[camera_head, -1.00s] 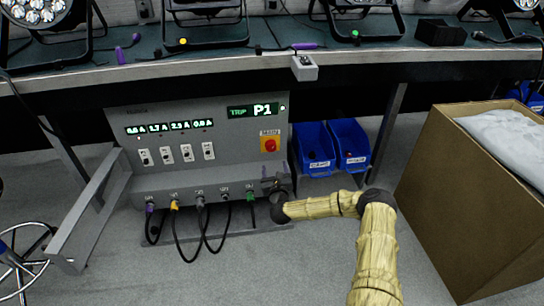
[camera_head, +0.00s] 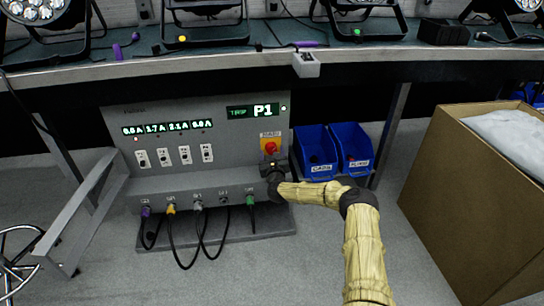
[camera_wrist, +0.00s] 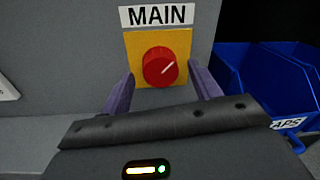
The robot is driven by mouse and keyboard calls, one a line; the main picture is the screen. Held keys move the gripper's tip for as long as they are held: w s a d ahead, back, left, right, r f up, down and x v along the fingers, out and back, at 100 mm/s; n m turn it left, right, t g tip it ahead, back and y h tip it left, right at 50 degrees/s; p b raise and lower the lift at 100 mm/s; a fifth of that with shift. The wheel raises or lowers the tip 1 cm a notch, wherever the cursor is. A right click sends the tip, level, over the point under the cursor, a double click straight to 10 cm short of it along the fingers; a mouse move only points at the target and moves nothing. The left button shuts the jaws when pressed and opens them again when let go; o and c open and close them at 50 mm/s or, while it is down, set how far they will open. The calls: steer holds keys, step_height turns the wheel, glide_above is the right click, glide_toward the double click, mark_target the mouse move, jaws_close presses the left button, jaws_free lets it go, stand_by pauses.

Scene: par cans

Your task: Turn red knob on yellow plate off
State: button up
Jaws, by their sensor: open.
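The red knob (camera_wrist: 160,67) sits on a yellow plate (camera_wrist: 183,39) under a "MAIN" label on the grey panel. Its white mark points up and to the right. In the head view the red knob (camera_head: 270,147) and yellow plate (camera_head: 270,135) are at the panel's right side. My gripper (camera_wrist: 162,82) is open, with one purple finger on each side of the knob's lower part. I cannot tell whether the fingers touch it. In the head view my gripper (camera_head: 272,160) is just below the knob and hides part of the plate's lower edge.
Blue bins (camera_head: 350,145) stand right of the panel, close to my gripper. The grey panel (camera_head: 225,125) has several switches and lit displays, with plugged cables (camera_head: 172,209) below. A table edge (camera_head: 190,72) overhangs it. A cardboard box (camera_head: 465,190) stands at the right.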

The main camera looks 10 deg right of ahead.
steer(key=shift+c, duration=0.2)
steer(key=c, duration=0.9)
